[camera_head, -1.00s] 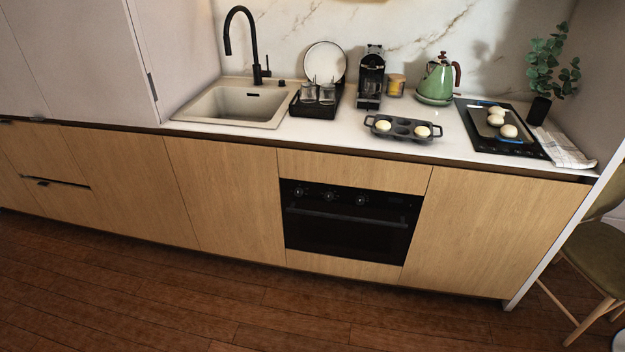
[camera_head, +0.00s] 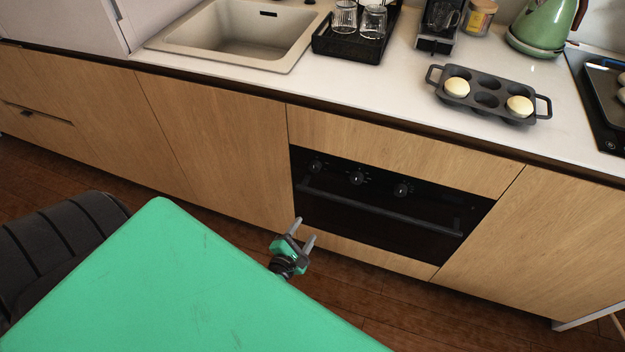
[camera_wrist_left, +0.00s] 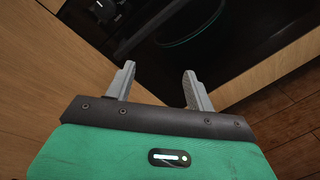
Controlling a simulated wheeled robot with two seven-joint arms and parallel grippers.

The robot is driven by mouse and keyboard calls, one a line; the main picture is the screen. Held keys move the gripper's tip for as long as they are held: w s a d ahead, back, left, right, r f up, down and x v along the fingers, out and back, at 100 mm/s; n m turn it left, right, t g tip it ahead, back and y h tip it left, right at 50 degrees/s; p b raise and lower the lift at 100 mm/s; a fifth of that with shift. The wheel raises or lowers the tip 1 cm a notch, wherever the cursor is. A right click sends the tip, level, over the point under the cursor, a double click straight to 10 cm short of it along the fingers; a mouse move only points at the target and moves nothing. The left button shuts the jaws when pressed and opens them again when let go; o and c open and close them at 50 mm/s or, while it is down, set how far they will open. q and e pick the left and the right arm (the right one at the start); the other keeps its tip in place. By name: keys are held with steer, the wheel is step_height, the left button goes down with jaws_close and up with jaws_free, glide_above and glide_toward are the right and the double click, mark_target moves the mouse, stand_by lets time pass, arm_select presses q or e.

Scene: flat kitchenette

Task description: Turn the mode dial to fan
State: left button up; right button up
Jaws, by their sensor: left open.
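The black built-in oven (camera_head: 385,215) sits in the wooden cabinet front, with its handle bar (camera_head: 380,211) across the door. Its panel has three dark knobs: a left knob (camera_head: 316,166), a middle knob (camera_head: 357,178) and a right knob (camera_head: 402,190). The labels are too small to read, so I cannot tell which is the mode dial. My left gripper (camera_head: 302,235) is open and empty, in front of and below the oven's left side, apart from the knobs. In the left wrist view its two fingers (camera_wrist_left: 156,88) are spread, with the dark oven front beyond. My right gripper is not in view.
The counter above holds a sink (camera_head: 240,35), a black rack with glasses (camera_head: 355,45), a muffin pan (camera_head: 487,95), a green kettle (camera_head: 545,25) and a cooktop (camera_head: 603,110). Wooden floor (camera_head: 390,320) is clear before the cabinets.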

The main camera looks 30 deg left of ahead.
mark_target(314, 169)
arm_select(q)
step_height(314, 169, up, 8)
steer(key=w+a+n+t+y+b, duration=0.1)
steer(key=w+a+n+y+b, duration=0.15)
steer(key=n, duration=0.55)
steer(key=shift+t, duration=0.3)
steer(key=p+x, duration=0.1)
steer(key=x, duration=0.5)
steer(key=p+x, duration=0.1)
steer(key=x, duration=0.5)
steer(key=shift+w+a, duration=0.3)
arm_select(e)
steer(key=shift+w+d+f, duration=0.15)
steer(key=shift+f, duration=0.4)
arm_select(q)
steer(key=c, duration=1)
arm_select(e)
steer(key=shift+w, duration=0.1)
